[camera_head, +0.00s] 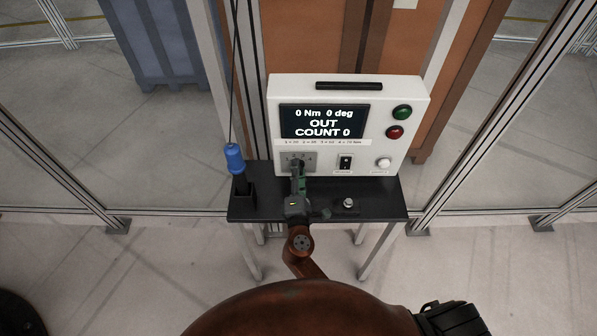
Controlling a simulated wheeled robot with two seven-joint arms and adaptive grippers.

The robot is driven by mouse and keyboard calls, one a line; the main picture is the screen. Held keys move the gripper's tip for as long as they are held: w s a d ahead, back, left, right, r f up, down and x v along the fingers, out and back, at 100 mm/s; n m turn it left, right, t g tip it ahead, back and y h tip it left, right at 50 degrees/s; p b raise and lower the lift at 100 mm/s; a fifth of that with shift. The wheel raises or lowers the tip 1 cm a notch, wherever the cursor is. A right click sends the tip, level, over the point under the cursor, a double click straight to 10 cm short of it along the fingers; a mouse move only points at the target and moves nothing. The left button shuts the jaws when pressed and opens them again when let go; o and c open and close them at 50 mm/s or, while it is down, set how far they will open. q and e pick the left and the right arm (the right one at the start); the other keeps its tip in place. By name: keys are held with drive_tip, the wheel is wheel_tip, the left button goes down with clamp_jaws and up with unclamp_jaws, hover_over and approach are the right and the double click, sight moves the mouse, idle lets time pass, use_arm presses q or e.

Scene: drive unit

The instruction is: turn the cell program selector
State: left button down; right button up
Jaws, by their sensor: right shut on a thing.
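A white control box (378,163) stands on a small black table. Its screen (324,121) reads "0 Nm 0 deg", "OUT" and "COUNT 0". The cell program selector (309,158) is on a grey plate with numbers at the box's lower left. My right gripper (297,170) reaches up to it from below and is shut on the selector knob. The fingers hide most of the knob, so I cannot tell which number it points to. My left gripper is not in view.
A blue-handled tool (234,158) hangs on a cable above a black holder at the table's left. A small knob (348,203) sits on the table (385,209).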

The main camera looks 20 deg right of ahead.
drive_tip(key=o, duration=1.2)
drive_tip(key=shift+c, duration=0.2)
drive_tip(key=shift+s, duration=0.1)
drive_tip(key=v, duration=1.1)
drive_tip(key=shift+s+a, duration=0.2)
drive_tip(key=shift+s, duration=0.15)
